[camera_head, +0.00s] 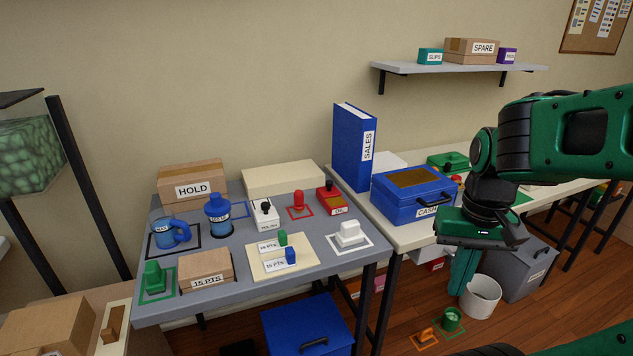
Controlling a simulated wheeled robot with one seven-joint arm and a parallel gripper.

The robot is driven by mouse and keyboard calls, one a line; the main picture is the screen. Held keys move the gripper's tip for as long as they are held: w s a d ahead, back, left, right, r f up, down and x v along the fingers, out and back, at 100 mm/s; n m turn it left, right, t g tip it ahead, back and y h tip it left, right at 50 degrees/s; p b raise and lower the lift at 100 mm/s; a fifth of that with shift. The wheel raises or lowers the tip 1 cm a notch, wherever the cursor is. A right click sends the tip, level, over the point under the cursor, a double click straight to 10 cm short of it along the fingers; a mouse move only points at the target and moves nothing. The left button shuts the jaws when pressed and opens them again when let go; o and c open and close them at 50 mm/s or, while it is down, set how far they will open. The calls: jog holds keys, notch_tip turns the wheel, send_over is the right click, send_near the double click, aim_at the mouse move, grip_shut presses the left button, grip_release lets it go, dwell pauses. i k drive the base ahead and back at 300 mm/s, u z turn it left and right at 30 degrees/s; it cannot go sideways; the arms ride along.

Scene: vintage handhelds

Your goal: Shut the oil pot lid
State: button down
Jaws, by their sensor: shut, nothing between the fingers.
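A small red pot (331,199) with a black knob stands at the back right of the grey table. Its small label seems to read OIL, but is too small to be sure. How its lid sits cannot be made out. My gripper (462,288) hangs at the right, fingers pointing down and shut, with nothing between them. It is off the grey table, well to the right of the red pot and apart from it.
A blue cash box (407,207) and a tall blue SALES binder (353,150) stand between the red pot and my arm. On the grey table (217,297) are a white knobbed box (265,217), red stamp (299,200), blue bottle (218,208) and blue mug (168,233).

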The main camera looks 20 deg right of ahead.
aim_at(330, 191)
jog(key=i, duration=1)
